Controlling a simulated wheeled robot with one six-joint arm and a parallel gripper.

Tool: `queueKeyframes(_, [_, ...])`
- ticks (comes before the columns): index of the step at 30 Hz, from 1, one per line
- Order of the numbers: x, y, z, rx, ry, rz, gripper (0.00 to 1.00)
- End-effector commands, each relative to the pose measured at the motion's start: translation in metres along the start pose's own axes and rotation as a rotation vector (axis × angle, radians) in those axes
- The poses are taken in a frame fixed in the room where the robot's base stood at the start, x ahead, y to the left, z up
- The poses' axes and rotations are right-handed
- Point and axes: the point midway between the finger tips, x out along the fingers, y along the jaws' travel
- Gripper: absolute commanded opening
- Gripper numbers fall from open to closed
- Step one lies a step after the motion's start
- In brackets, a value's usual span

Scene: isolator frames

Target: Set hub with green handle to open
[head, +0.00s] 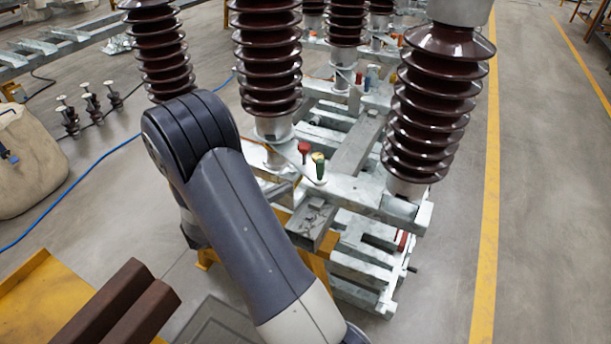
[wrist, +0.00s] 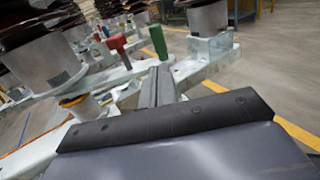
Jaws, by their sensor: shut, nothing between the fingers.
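In the wrist view the green handle (wrist: 158,42) leans slightly left, at the upper middle. I cannot make out any open or closed marking on its hub. My gripper (wrist: 158,72) shows as narrow grey fingers, shut and empty, below the green handle in the picture. I see no contact, but the exact gap is unclear. In the head view my gripper is not visible; my arm leaves at the bottom edge.
A red handle (head: 304,149) stands just left of the green one; it also shows in the wrist view (wrist: 117,42). Brown ribbed insulators (head: 432,105) rise around the metal frame (head: 360,270). The floor right of the frame is clear.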

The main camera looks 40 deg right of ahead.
Motion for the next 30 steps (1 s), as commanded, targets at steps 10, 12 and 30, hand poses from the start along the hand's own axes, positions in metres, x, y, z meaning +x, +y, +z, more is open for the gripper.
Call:
queueKeyframes(10, [0.06, -0.001, 0.0, -0.001, 0.002, -0.003, 0.0])
queueKeyframes(12, [0.066, -0.001, 0.0, -0.001, 0.002, -0.002, 0.0])
queueKeyframes(30, [0.076, -0.001, -0.001, 0.0, 0.001, 0.003, 0.0])
